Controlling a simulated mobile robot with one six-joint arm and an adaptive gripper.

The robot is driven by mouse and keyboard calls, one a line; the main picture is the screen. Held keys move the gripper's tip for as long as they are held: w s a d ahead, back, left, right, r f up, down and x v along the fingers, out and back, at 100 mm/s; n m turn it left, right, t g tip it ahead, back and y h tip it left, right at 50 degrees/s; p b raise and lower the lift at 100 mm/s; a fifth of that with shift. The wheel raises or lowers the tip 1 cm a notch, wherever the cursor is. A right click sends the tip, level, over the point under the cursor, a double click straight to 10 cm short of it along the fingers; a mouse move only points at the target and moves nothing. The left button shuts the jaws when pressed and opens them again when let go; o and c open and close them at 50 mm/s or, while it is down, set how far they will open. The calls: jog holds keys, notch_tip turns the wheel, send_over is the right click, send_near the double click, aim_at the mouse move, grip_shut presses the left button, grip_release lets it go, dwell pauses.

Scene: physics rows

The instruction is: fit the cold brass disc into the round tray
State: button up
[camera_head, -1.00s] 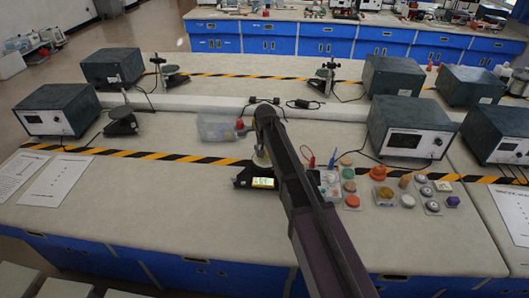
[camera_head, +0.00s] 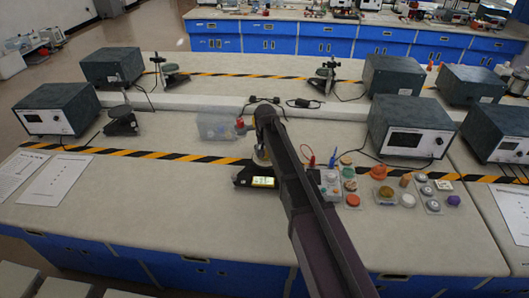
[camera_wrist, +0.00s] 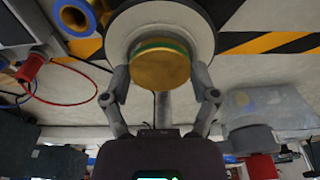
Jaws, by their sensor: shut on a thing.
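My gripper (camera_wrist: 160,82) is shut on the brass disc (camera_wrist: 160,69), which shows a flat gold face and a green band along its edge. Beyond the disc in the wrist view is a wide round light-grey dish (camera_wrist: 203,38) with a darker middle; it may be the round tray. The disc overlaps it in the picture, and I cannot tell whether they touch. In the head view my gripper (camera_head: 262,155) is above the back of a black device with a lit yellow display (camera_head: 263,182). My arm hides much of that spot.
A clear box (camera_head: 215,127) with a red part stands behind and left of my gripper. Right of my arm are several small coloured pieces on trays (camera_head: 385,198), and red and blue leads (camera_head: 308,155). Grey instrument boxes (camera_head: 410,128) stand further back.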

jog(key=shift+f, duration=0.3)
jog(key=o, duration=1.2)
jog(key=shift+r, duration=0.1)
jog(key=shift+r+p, duration=3.3)
jog(key=shift+r, duration=0.15)
jog(key=shift+s+d, duration=0.1)
jog(key=s+d+g, duration=0.1)
jog(key=s+d, duration=2.1)
jog(key=s, duration=0.3)
jog(key=shift+s+d, duration=0.2)
jog(key=shift+s, duration=0.1)
